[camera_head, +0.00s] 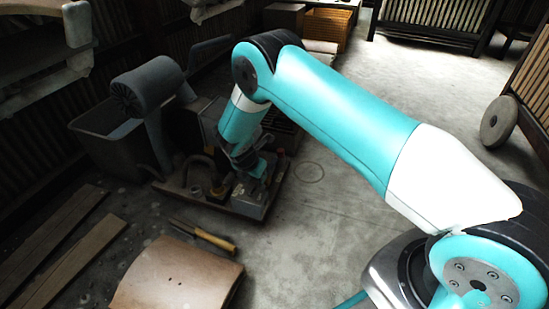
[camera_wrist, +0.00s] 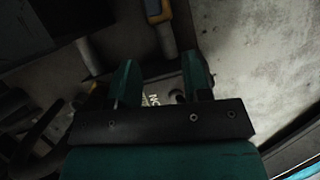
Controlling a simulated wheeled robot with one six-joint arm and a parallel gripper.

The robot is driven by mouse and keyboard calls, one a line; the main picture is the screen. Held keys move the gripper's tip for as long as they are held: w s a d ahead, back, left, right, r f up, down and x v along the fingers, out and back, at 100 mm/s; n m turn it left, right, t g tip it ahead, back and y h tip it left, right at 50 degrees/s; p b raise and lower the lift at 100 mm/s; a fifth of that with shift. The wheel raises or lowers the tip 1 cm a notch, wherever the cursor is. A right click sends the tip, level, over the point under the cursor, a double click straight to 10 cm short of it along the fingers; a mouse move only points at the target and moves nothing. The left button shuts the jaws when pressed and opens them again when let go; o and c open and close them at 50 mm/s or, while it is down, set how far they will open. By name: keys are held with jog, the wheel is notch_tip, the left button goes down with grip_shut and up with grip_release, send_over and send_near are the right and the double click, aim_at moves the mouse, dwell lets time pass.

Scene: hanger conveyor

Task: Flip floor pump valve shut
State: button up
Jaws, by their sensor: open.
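The floor pump (camera_head: 172,186) stands on a low dark base at the left, with a grey box (camera_head: 252,203) at its front right. My gripper (camera_head: 258,174) points down just over this box. In the wrist view my gripper (camera_wrist: 161,72) has its two green fingers apart. Between and below them lies a pale plate (camera_wrist: 155,98) with dark lettering, partly hidden by the gripper. A small dark round part (camera_wrist: 178,97) shows on the plate near the right finger. I cannot tell whether it is the valve lever, or whether a finger touches it.
A brown board (camera_head: 175,278), a wooden-handled tool (camera_head: 208,237) and planks (camera_head: 65,245) lie on the floor in front. A dark bin (camera_head: 108,140) stands behind the pump. Bare concrete floor (camera_head: 330,205) is free to the right.

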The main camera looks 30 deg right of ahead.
aim_at(276, 159)
jog(key=shift+w+d+f, duration=0.2)
jog(key=shift+w+d, duration=0.05)
jog(key=shift+d, duration=0.05)
jog(key=w+d+b, duration=0.2)
jog(key=d, duration=0.1)
jog(key=w+d+b, duration=0.2)
jog(key=d, duration=0.1)
jog(key=w+d+b, duration=0.2)
jog(key=d+b, duration=0.1)
jog(key=shift+w+d+f, duration=0.15)
jog(key=shift+w+d, duration=0.1)
jog(key=shift+w, duration=0.05)
jog(key=shift+f+b, duration=0.45)
jog(key=shift+f, duration=0.25)
jog(key=shift+w+d+f, duration=0.25)
jog(key=shift+f, duration=0.2)
grip_shut()
